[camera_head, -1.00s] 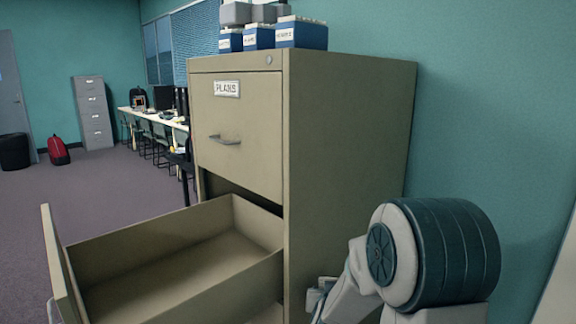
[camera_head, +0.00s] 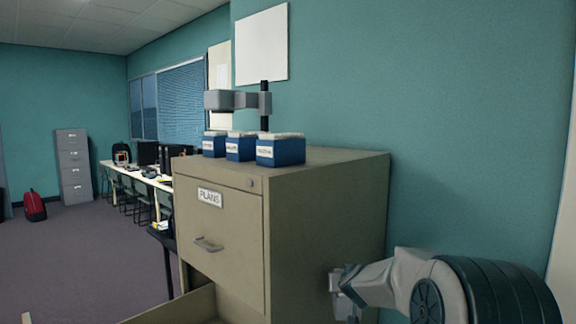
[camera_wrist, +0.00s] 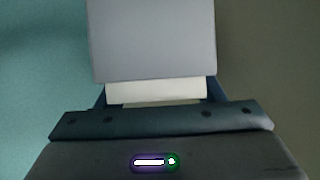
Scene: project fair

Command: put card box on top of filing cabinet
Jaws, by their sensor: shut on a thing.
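The filing cabinet (camera_head: 325,225) is tan, with a "PLANS" label on its closed upper drawer and an open drawer (camera_head: 185,308) below. My arm reaches in from the lower right, beside the cabinet's right side.
Three blue boxes (camera_head: 280,151) with white labels stand in a row on the cabinet's top. A grey bar on a black post (camera_head: 265,105) shows behind them. The top's right part (camera_head: 340,157) is bare. The teal wall is close behind the cabinet.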

